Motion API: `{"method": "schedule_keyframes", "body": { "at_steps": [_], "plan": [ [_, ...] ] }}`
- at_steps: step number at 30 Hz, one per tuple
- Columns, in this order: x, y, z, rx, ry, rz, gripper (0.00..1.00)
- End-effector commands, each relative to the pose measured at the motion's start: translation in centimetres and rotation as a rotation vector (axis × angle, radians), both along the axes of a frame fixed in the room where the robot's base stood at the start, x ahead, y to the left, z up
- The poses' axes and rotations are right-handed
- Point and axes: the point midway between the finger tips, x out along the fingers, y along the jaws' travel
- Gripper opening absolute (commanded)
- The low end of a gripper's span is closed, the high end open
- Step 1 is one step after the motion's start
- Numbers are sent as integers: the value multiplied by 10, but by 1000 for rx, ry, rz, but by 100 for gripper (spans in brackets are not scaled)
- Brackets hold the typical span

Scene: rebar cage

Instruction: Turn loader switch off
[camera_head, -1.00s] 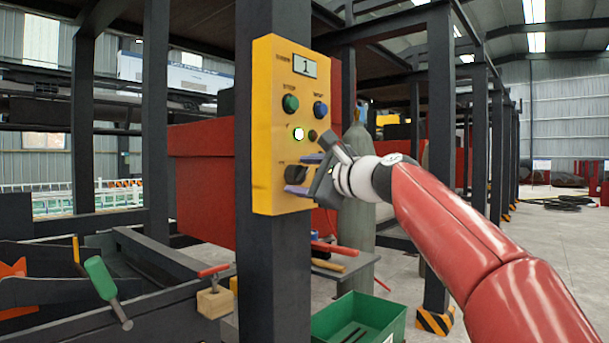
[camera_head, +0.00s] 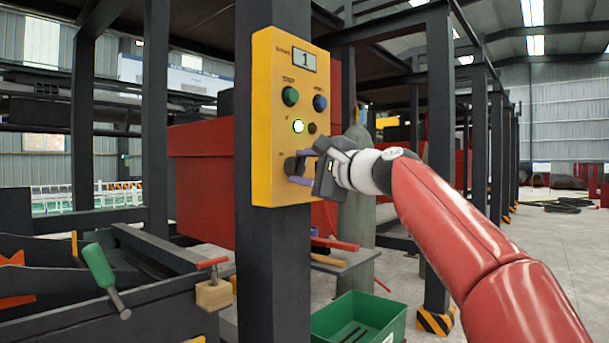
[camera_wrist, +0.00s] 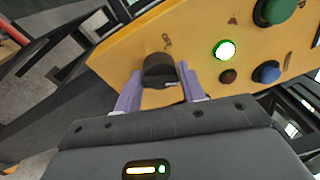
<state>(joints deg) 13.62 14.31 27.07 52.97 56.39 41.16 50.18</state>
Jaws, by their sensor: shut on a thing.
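The loader switch is a black rotary knob (camera_wrist: 160,70) low on the yellow control panel (camera_head: 263,120). The panel is fixed to a dark steel column. My gripper (camera_head: 299,168) reaches the panel from the right. In the wrist view its two purple fingers (camera_wrist: 160,92) stand on both sides of the knob, shut on it. In the head view the fingers partly cover the knob. A white-green lamp (camera_head: 298,126) above the knob is lit. The panel display (camera_head: 304,61) shows 1.
A green button (camera_head: 290,96), a blue button (camera_head: 320,103) and a small dark red lamp (camera_head: 312,128) sit above the knob. A green bin (camera_head: 360,318) and a bench with tools are below. Dark columns stand behind my arm on the right.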

Motion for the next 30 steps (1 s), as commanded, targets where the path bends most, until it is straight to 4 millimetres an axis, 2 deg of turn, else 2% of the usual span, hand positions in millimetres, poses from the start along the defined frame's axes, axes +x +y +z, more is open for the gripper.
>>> {"method": "schedule_keyframes", "body": {
  "at_steps": [1,30],
  "plan": [
    [1,1,-7,-30,-29,5,17],
    [4,0,-10,-589,-743,8,17]
  ]
}}
